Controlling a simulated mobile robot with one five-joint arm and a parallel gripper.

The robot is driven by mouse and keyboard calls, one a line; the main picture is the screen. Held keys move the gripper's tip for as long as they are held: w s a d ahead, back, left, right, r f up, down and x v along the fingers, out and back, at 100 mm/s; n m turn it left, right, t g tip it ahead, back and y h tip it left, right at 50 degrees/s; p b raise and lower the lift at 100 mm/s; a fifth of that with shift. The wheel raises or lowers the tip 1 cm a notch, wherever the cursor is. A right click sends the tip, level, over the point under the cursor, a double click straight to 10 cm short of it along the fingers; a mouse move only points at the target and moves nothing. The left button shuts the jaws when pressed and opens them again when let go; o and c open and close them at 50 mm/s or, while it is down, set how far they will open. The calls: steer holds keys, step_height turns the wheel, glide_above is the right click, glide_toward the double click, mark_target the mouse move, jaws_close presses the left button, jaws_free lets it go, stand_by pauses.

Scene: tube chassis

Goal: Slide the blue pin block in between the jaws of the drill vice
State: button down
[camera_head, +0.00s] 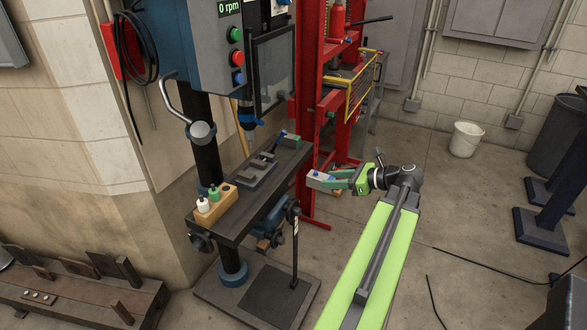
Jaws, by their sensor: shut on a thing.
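My gripper (340,181), green, reaches in from the right and is shut on a small pale grey block with a bit of blue on it, which I take for the blue pin block (319,181). The block is in the air beside the right edge of the drill table, apart from the vice. The drill vice (257,174) is a dark grey low body lying on the table, left of my gripper. The gap between its jaws is too small to make out clearly.
The drill head (247,117) hangs above the table. A red press frame (308,110) stands behind.

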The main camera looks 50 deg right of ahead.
steer(key=shift+w, duration=0.15)
steer(key=shift+w+a+f+b, duration=0.5)
steer(key=shift+w+a, duration=0.35)
steer(key=shift+w, duration=3)
steer(key=shift+w+a+f+b, duration=0.5)
steer(key=shift+w+a, duration=0.4)
steer(key=shift+w, duration=2.95)
steer(key=shift+w+a+f+b, duration=0.5)
steer(key=shift+w+a, duration=0.35)
steer(key=shift+w, duration=3)
steer(key=shift+f, duration=0.15)
steer(key=c, duration=0.8)
jaws_free()
steer(key=shift+c, duration=0.2)
